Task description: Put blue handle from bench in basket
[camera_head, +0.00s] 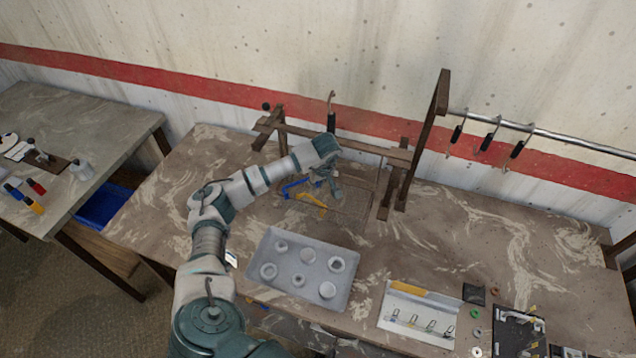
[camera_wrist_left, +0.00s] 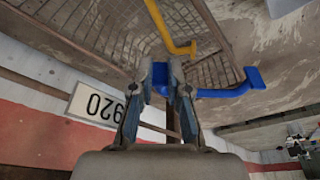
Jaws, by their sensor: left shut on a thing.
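The blue handle (camera_head: 291,188) is held in my left gripper (camera_head: 322,183). In the left wrist view the blue handle (camera_wrist_left: 225,92) runs from between the fingertips (camera_wrist_left: 163,78) out to the right. The wire basket (camera_head: 350,208) stands on the bench under the gripper; its mesh (camera_wrist_left: 82,22) also shows in the wrist view. The handle is at the basket's left side in the head view; its exact height over the rim is hard to tell. My right gripper is not in view.
A yellow handle (camera_head: 310,199) is at the basket, close to the blue one. A wooden frame (camera_head: 345,143) with a hook stands behind. A grey tray (camera_head: 260,290) with several round pieces lies in front.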

